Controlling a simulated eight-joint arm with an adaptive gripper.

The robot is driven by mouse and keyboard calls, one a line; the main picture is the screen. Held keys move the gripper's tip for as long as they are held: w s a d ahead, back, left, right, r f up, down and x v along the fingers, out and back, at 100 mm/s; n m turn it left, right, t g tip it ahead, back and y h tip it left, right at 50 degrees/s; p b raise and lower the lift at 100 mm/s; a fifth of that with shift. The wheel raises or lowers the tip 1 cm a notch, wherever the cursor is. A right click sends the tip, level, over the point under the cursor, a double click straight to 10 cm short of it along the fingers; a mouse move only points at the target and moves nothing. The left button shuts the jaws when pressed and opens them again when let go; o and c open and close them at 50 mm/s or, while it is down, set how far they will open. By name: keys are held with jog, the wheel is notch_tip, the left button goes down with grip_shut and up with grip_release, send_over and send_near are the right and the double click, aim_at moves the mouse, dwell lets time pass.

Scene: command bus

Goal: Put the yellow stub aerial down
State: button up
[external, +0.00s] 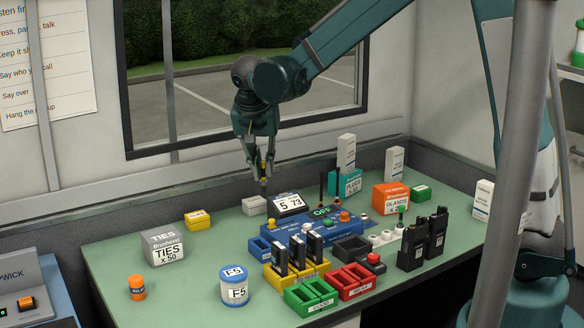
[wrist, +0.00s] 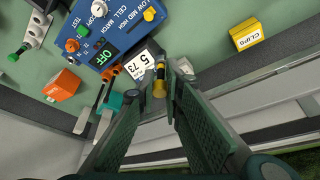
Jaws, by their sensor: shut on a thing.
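The yellow stub aerial (wrist: 160,78) is a short dark stick with yellow bands, between my fingertips in the wrist view. My gripper (external: 261,174) is shut on it. In the external view the aerial (external: 264,182) hangs roughly upright with its dark end down, above the back of the green bench (external: 130,250). It is close to a small white block (external: 254,205) and the left of the 5 73 display card (external: 288,203). I cannot tell whether its lower end touches anything.
The blue tester (external: 318,236) stands right of and in front of my gripper, with two upright dark aerials behind it. A yellow clips box (external: 197,219) and grey ties box (external: 163,246) stand left. The window wall is close behind.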

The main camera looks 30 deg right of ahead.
jog(key=w+a+f+n+p, duration=0.1)
jog(key=a+n+p, duration=0.1)
jog(key=a, duration=1.8)
jog(key=w+a+f+n+y+p, duration=0.1)
jog(key=w+a+f+n+p, duration=0.1)
jog(key=a, duration=1.8)
jog(key=shift+f+n+t+y, duration=0.25)
jog(key=shift+n+t+y, duration=0.05)
jog(key=shift+t, duration=0.1)
jog(key=shift+a, duration=0.1)
notch_tip(320, 180, down, 6)
jog(key=shift+w+f, duration=0.1)
jog(key=shift+f+b, duration=0.4)
jog(key=shift+f, duration=1.5)
jog(key=shift+f, duration=0.15)
